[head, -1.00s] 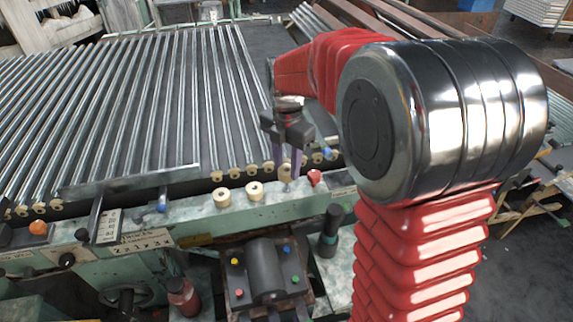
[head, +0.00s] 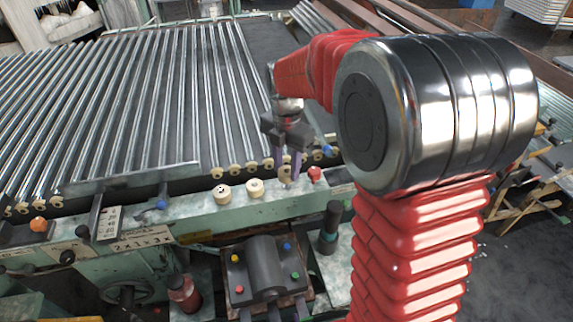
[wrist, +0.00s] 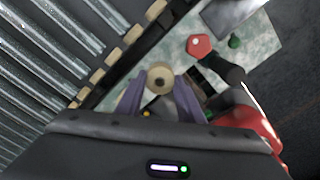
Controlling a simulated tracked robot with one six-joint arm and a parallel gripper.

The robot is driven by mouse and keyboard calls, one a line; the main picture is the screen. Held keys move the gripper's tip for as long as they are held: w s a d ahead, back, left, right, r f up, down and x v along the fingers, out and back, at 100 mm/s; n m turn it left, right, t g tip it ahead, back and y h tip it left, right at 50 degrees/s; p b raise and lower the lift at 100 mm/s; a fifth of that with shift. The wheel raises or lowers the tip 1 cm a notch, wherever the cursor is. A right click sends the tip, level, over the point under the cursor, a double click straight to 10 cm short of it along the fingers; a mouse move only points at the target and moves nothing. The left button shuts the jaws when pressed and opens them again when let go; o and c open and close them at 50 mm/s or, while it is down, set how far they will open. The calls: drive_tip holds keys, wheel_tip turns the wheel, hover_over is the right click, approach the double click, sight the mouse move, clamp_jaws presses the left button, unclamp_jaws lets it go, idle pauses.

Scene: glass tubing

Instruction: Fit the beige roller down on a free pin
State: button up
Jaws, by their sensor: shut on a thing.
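The beige roller (head: 286,174) is between the fingertips of my gripper (head: 289,160), above the green rail at the right end of a short row. In the wrist view the roller (wrist: 160,76) shows its round end with a dark centre hole, between the purple fingers of my gripper (wrist: 159,92). Two similar beige rollers, one on the left (head: 221,193) and one in the middle (head: 255,188), stand on the rail to its left. The pin under the held roller is hidden or too small to make out, so I cannot tell whether they touch.
A red knob (head: 314,174) is just right of the held roller, and a blue knob (head: 326,151) lies behind it. The bed of steel rollers (head: 130,110) lies behind the rail. A dark motor-like block (head: 265,268) with coloured buttons is in front.

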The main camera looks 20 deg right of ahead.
drive_tip(key=shift+f, duration=1.5)
drive_tip(key=o, duration=1.1)
drive_tip(key=shift+o, duration=0.2)
drive_tip(key=shift+r, duration=0.1)
drive_tip(key=shift+w+r, duration=0.1)
drive_tip(key=shift+r, duration=0.35)
wheel_tip(320, 180, up, 13)
drive_tip(key=shift+f, duration=0.15)
drive_tip(key=shift+m, duration=0.3)
